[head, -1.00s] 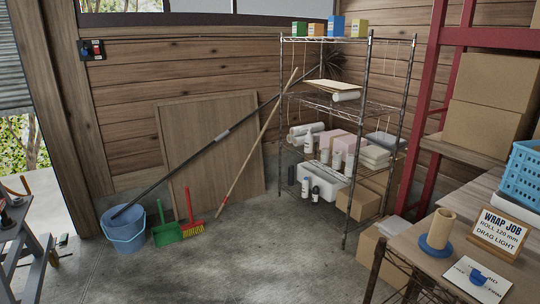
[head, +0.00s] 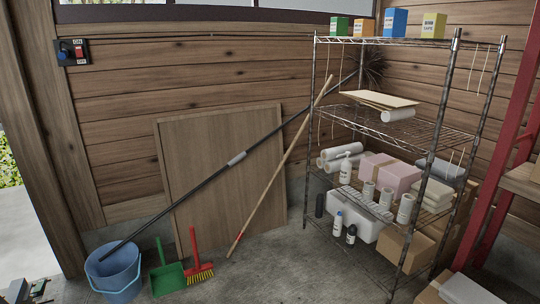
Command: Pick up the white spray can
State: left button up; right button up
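Several white containers stand on the wire shelf unit (head: 410,136). A white bottle with a narrow top (head: 345,163) stands on the middle shelf beside pink packages. Labelled white cylinders (head: 368,190), (head: 386,199) and (head: 405,208) stand in a row along that shelf's front. A slim white bottle (head: 338,222) stands lower, beside a dark bottle with a white label (head: 351,235). I cannot tell at this size which one is the white spray can.
A broom handle and a long dark pole lean across the left and middle. A blue bucket (head: 115,275), green dustpan (head: 167,278) and red brush (head: 198,270) stand on the floor. Concrete floor (head: 285,270) is clear before the shelf. A red post (head: 500,165) stands at right.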

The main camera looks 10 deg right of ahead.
aim_at(338, 223)
jog(key=i+l+z, duration=0.2)
jog(key=i+z, duration=0.25)
jog(key=i, duration=0.3)
jog(key=i+j+z, duration=0.1)
jog(key=i+z, duration=0.35)
jog(key=i, duration=0.3)
jog(key=i+j+z, duration=0.15)
jog(key=z, duration=0.3)
jog(key=i+j+z, duration=0.2)
jog(key=z, duration=0.25)
